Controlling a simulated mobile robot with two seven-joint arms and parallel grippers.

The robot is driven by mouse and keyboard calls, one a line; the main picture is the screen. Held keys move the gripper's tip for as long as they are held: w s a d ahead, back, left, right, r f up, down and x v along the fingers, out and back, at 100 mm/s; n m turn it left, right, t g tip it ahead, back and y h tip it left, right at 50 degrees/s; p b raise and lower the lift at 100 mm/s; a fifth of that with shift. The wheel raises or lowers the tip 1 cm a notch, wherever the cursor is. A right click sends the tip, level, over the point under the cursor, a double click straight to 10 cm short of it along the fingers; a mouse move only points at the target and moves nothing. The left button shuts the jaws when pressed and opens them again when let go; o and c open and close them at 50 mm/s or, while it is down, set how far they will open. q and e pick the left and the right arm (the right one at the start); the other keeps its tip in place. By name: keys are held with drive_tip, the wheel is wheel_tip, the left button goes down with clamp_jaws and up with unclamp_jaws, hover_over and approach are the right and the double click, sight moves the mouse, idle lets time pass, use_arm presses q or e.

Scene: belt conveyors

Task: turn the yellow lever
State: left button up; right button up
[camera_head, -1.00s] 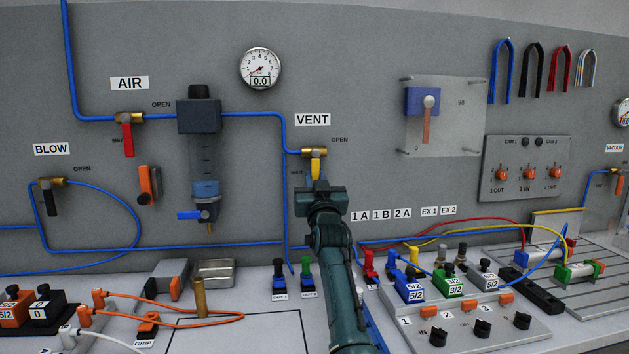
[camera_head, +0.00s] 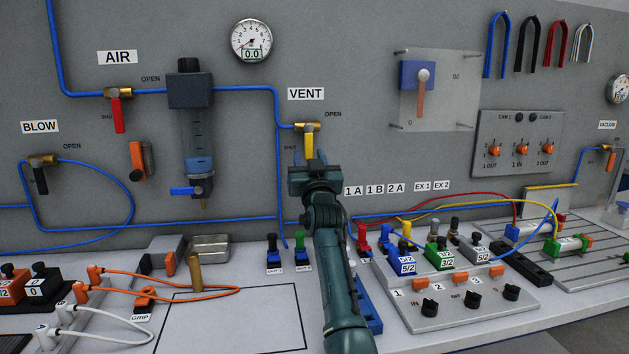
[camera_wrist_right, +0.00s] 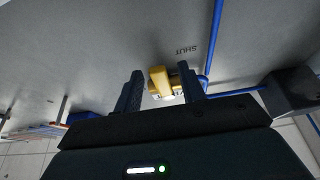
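The yellow lever (camera_head: 309,142) hangs straight down from the brass valve (camera_head: 307,127) under the VENT label. Its lower end is hidden behind my right gripper (camera_head: 309,162), which is just below the valve. In the right wrist view, the yellow lever (camera_wrist_right: 160,81) shows between the two dark fingers of the right gripper (camera_wrist_right: 161,88). The fingers are apart, with a narrow gap visible on each side of the lever. My left gripper is not in view.
A blue tube (camera_head: 278,170) runs down the panel just left of the VENT valve. The air unit (camera_head: 192,128) is farther left. Blue and green plugs (camera_head: 299,245) stand below. A valve block (camera_head: 455,290) with knobs lies right of my right arm.

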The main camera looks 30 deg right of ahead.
drive_tip(key=v, duration=1.1)
drive_tip(key=shift+s, duration=0.25)
drive_tip(key=shift+a, duration=0.15)
